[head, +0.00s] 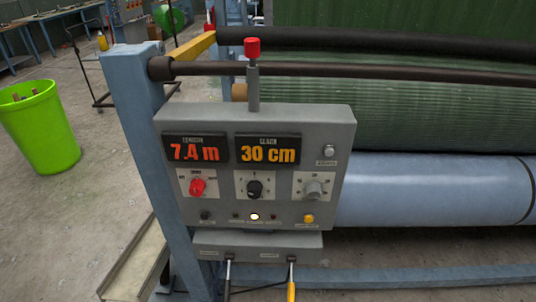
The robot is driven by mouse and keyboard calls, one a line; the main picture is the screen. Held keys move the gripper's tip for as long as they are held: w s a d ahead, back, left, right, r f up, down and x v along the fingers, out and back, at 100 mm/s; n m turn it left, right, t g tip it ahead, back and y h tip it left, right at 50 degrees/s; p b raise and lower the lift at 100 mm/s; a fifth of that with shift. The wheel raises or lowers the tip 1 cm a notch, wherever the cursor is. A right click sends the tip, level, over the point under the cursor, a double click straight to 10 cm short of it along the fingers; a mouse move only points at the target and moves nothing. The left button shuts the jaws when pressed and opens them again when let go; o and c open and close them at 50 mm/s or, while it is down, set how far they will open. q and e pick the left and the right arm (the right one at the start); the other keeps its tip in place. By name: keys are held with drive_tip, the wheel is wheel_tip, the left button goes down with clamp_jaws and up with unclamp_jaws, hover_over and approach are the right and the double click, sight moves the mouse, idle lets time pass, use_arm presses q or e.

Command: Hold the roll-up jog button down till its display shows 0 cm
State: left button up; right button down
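A grey control box (345,125) faces me on a blue post. Its left display (196,153) reads 7.4 m in red-orange. Its right display (268,155) reads 30 cm in orange. A silver button (328,151) sits right of the displays. A yellow button (308,219) is at the lower right, and a dark button (205,216) at the lower left. The labels are too small to read, so I cannot tell which is the roll-up jog button. A small round lamp (254,217) glows between the lower buttons. Neither of my grippers is in view.
Red (197,187), black (255,188) and grey (313,189) knobs sit below the displays. A red-capped post (252,48) rises above the box. Two handles hang under the lower box (258,246). Green turf and a blue roller (430,190) lie behind. A green bin (40,130) stands left.

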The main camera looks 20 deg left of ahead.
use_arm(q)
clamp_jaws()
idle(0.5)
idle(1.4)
